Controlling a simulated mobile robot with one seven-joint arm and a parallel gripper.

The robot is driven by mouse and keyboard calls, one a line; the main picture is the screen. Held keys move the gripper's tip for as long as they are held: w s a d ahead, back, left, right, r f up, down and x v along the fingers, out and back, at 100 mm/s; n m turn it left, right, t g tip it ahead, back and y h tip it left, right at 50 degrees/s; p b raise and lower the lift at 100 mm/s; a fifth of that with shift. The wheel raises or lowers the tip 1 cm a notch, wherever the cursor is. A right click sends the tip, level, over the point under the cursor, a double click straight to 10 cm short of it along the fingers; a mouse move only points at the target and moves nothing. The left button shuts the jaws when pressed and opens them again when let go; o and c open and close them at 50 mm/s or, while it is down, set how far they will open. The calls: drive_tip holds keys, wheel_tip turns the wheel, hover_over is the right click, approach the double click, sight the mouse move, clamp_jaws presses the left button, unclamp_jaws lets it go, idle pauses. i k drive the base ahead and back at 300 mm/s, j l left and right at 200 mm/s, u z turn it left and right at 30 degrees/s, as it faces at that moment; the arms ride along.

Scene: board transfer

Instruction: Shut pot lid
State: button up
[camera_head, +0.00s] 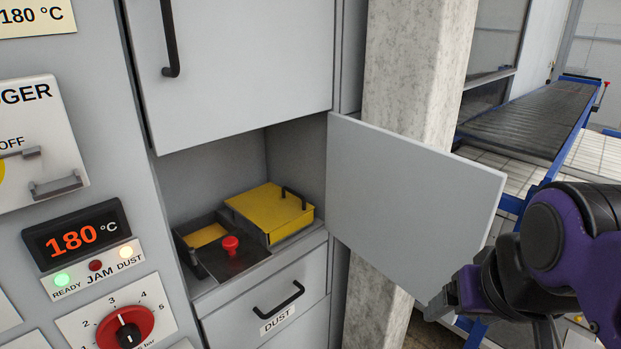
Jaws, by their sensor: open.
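A yellow lid (268,210) with a black bar handle sits on the right part of a dark pot (240,262) in an open cabinet compartment. At the pot's left a smaller, lower yellow surface (205,236) shows; I cannot tell whether it is the contents or another part. A red knob (231,244) stands between them. My gripper (436,308) is open at the lower right, by the lower outer corner of the open grey door (415,195). It is well apart from the lid. I cannot tell whether it touches the door.
The open door stands out between my gripper and the compartment. Below is a drawer (262,310) marked DUST, above a closed cupboard door (235,70). A control panel (85,240) reading 180 °C is left. A concrete pillar (415,65) and conveyor (535,115) stand behind.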

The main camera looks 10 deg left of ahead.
sight(227, 258)
drive_tip(key=l+u, duration=0.15)
drive_tip(key=u, duration=0.3)
drive_tip(key=j+u, duration=0.15)
drive_tip(key=u, duration=0.7)
drive_tip(key=k+l+u, duration=0.15)
drive_tip(key=l, duration=0.2)
drive_tip(key=k+l+u, duration=0.15)
drive_tip(key=l, duration=0.25)
drive_tip(key=i+j+z, duration=0.15)
drive_tip(key=j, duration=0.25)
drive_tip(key=i+j+z, duration=0.1)
drive_tip(key=j, duration=0.3)
